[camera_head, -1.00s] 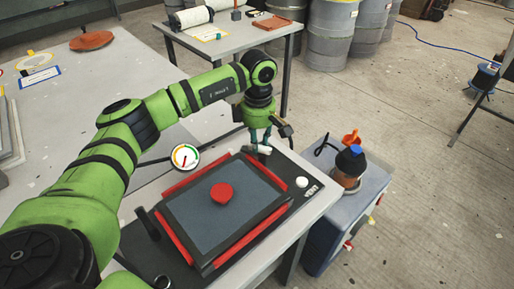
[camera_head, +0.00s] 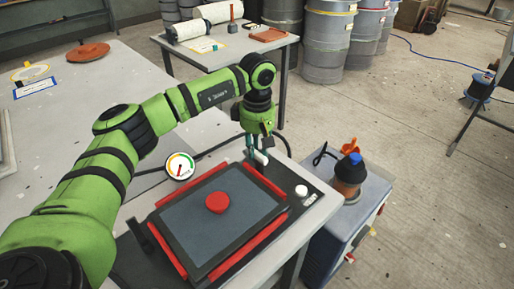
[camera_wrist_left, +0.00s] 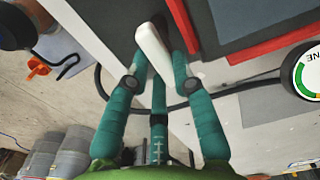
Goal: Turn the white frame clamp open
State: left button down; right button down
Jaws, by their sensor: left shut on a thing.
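The white frame clamp (camera_head: 261,157) is at the far corner of the red-edged frame (camera_head: 262,181). My left gripper (camera_head: 257,151) reaches down over it from above. The bar runs roughly along the fingers there, beside the red edge (camera_wrist_left: 183,25). In the head view the fingers partly hide the clamp. My right gripper is not in view.
A red knob (camera_head: 217,203) sits on the dark sheet inside the frame. A black lever (camera_head: 139,234) stands at the near left corner. A white VENT knob (camera_head: 301,191) is to the right and a dial gauge (camera_head: 180,166) to the left.

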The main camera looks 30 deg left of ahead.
pick_arm(q)
jog(key=shift+d, duration=0.1)
jog(key=c, duration=1)
grip_release()
jog(key=shift+c, duration=0.2)
jog(key=shift+r, duration=0.15)
notch_tip(320, 180, up, 12)
